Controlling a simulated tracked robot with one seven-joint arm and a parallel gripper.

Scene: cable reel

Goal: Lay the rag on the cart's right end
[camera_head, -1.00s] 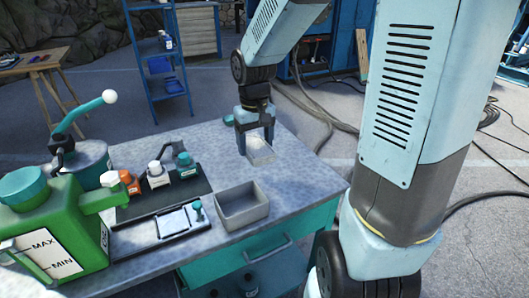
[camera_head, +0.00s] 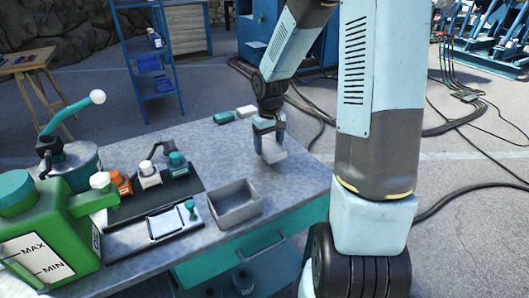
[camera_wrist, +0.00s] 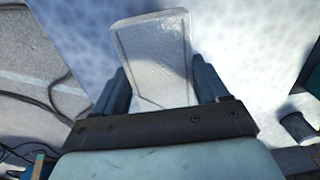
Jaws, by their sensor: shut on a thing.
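The rag (camera_head: 272,152) is a pale, folded, flat-looking piece held upright below my gripper (camera_head: 268,128), over the right end of the cart's grey top (camera_head: 215,150). In the wrist view the rag (camera_wrist: 155,50) stands between the two fingers, which are shut on its sides. The wrist view also shows my gripper (camera_wrist: 160,85) with the mottled cart top behind. I cannot tell whether the rag's lower edge touches the top.
A small white block (camera_head: 246,111) and a teal piece (camera_head: 223,118) lie at the cart's far right edge. A grey open bin (camera_head: 236,205) stands nearer. A black tray with bottles (camera_head: 160,180), a flat holder (camera_head: 165,222) and a green canister (camera_head: 50,235) fill the left.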

